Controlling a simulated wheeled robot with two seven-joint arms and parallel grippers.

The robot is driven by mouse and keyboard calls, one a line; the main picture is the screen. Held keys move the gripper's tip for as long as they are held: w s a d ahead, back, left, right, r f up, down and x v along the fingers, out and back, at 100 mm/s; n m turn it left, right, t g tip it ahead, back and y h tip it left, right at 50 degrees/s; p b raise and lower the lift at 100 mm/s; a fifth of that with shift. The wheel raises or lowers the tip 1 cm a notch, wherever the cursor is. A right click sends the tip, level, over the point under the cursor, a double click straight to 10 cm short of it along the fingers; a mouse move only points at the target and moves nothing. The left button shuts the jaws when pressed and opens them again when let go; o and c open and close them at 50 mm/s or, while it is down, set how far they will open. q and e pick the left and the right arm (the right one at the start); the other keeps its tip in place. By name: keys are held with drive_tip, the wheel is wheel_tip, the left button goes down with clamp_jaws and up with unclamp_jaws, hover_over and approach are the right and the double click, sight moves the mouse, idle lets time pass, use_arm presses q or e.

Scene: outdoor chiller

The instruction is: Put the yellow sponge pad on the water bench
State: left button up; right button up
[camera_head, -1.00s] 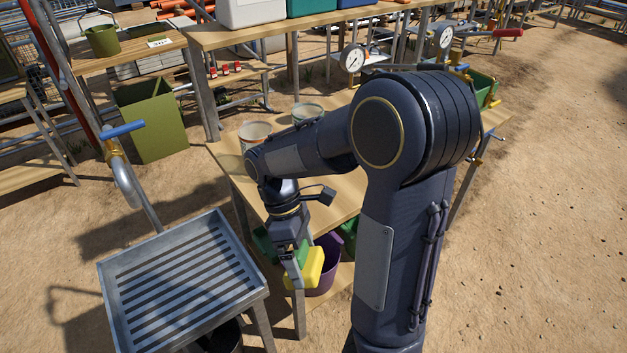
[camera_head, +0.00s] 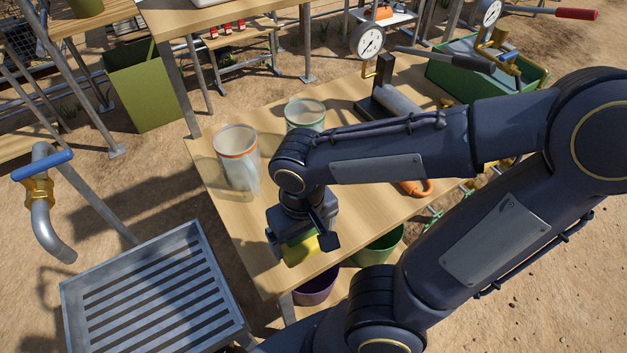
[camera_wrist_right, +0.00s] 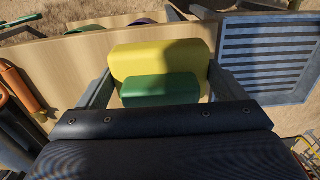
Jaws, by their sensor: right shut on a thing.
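My right gripper (camera_head: 296,248) is shut on the yellow sponge pad (camera_head: 302,250), near the front left end of a wooden bench (camera_head: 232,222). In the right wrist view the yellow pad (camera_wrist_right: 162,62) sits between the two fingers (camera_wrist_right: 158,92), with a smaller green block (camera_wrist_right: 160,90) on its near side. The bench top (camera_wrist_right: 65,62) shows beyond and left of the pad. I cannot tell whether the pad touches the wood. My left gripper is out of view.
A slatted metal basin (camera_head: 160,300) stands left of the bench, near a blue-handled tap (camera_head: 42,165). Two cups (camera_head: 238,150) (camera_head: 305,113) stand behind my gripper. A purple bucket (camera_head: 316,288) and a green bucket (camera_head: 380,246) sit below the bench's front edge. A gauge (camera_head: 368,42) stands farther back.

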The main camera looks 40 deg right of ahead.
drive_tip(key=w+d+f, duration=0.2)
drive_tip(key=w+f, duration=0.1)
drive_tip(key=w+d+f+b, duration=0.1)
drive_tip(key=w+d+f, duration=0.2)
drive_tip(key=w, duration=0.1)
drive_tip(key=w+d+f, duration=0.2)
drive_tip(key=w+f, duration=0.1)
drive_tip(key=w, duration=0.1)
drive_tip(key=shift+d+f+b, duration=0.15)
drive_tip(key=shift+d+b, duration=0.2)
drive_tip(key=f, duration=0.3)
drive_tip(key=shift+w+d+f, duration=0.1)
drive_tip(key=shift+w+f, duration=0.1)
drive_tip(key=shift+f, duration=0.05)
drive_tip(key=shift+s, duration=0.1)
drive_tip(key=o, duration=0.7)
drive_tip(key=shift+o, duration=0.2)
